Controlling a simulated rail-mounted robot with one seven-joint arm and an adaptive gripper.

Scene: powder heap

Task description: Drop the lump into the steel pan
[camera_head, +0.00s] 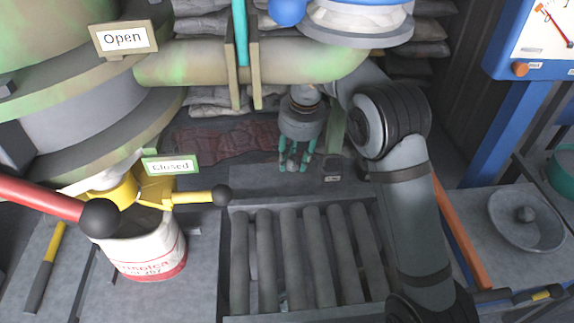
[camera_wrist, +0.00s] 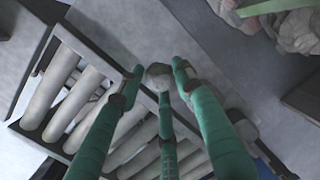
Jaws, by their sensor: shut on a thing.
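My gripper (camera_head: 297,165) hangs over the dark bench behind the roller section, its teal fingers pointing down. In the wrist view, my gripper (camera_wrist: 159,76) has its fingertips closed around a small grey lump (camera_wrist: 158,70). The lump cannot be made out clearly in the head view. The steel pan (camera_head: 503,232) is a shallow round grey dish on the bench at the far right, well away from my gripper.
A roller section (camera_head: 290,258) lies in front of my gripper. A white bucket (camera_head: 150,255) stands left under a yellow valve. A thick pipe (camera_head: 250,62) runs above. An orange bar (camera_head: 460,235) and a blue post (camera_head: 500,130) stand towards the pan.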

